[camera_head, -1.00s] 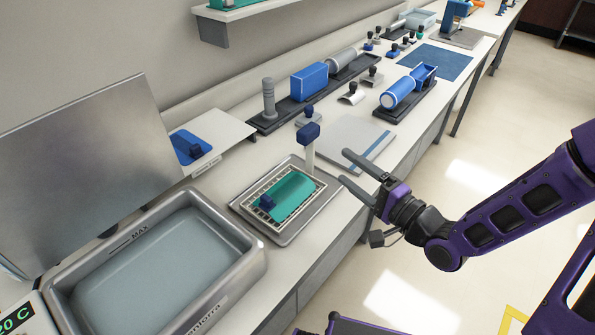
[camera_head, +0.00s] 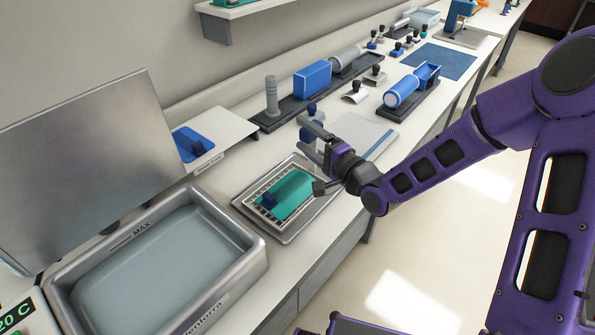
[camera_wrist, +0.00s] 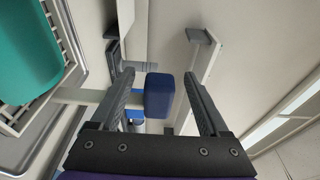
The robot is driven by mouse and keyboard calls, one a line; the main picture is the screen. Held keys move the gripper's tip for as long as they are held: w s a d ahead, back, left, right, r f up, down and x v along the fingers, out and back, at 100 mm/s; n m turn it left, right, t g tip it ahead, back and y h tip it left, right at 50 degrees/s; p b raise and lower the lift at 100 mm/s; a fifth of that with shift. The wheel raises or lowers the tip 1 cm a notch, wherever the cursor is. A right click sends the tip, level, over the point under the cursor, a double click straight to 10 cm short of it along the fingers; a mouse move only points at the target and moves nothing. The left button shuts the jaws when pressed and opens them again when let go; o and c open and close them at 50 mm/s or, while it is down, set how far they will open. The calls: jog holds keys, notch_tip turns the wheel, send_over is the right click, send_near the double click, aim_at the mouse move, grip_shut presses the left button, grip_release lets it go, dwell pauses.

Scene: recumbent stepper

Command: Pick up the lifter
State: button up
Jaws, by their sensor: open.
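The lifter shows in the wrist view as a dark blue block handle (camera_wrist: 159,96) on a pale flat stem (camera_wrist: 82,96). Its stem runs left toward a white rack with a teal piece. The handle lies between the two fingers of my gripper (camera_wrist: 160,76). The fingers are open, with a visible gap on each side of the handle. In the head view my gripper (camera_head: 308,136) is at the far right corner of the rack's tray and mostly hides the lifter.
A teal curved piece (camera_head: 293,190) with a small blue knob lies on the rack in a metal tray (camera_head: 285,232). A water bath (camera_head: 180,255) stands in front left. A grey board (camera_head: 378,130), blue box (camera_head: 312,79) and blue cylinder (camera_head: 400,93) stand beyond the gripper.

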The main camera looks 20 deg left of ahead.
jog(key=shift+w+a, duration=0.1)
jog(key=shift+a, duration=0.05)
grip_shut()
dwell(0.4)
dwell(1.0)
